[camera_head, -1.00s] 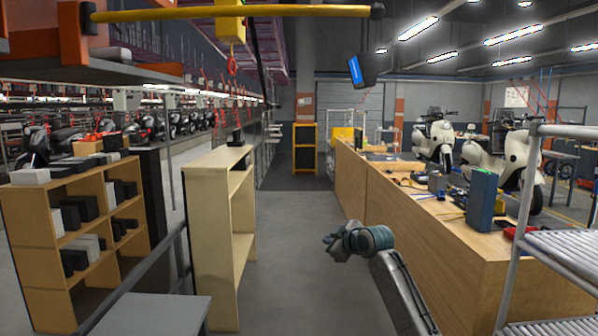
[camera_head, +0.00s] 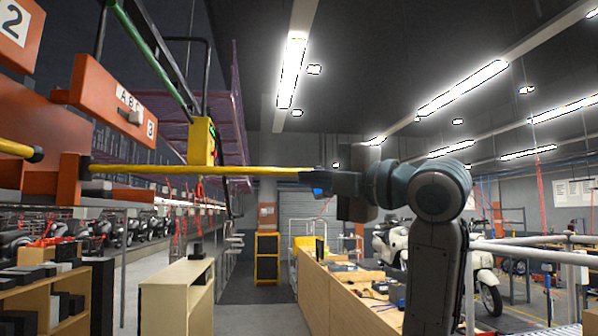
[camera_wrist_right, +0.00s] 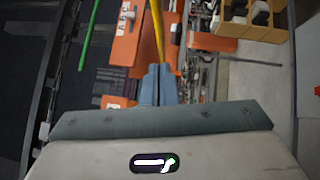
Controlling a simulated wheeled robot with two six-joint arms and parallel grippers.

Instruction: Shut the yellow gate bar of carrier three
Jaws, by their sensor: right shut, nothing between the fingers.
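Carrier three is the orange header (camera_head: 112,98) marked "ABC" and "3" at the upper left. Its yellow gate bar (camera_head: 240,170) runs almost level to the right from an orange block at its left end. My right gripper (camera_head: 316,177) is shut and empty at the bar's right end, where it hides the tip; I cannot tell whether they touch. In the right wrist view the closed blue-grey fingers (camera_wrist_right: 158,84) overlap the line of the yellow bar (camera_wrist_right: 157,32), which runs away beyond them towards the orange carrier (camera_wrist_right: 128,32). My left gripper is out of view.
Another carrier marked "2" (camera_head: 14,20) hangs at the far left, with a black-tipped yellow bar (camera_head: 18,149). A yellow box (camera_head: 202,141) hangs just above the bar. Below are a wooden shelf (camera_head: 178,290), a long workbench (camera_head: 325,290) and an open aisle (camera_head: 255,312).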

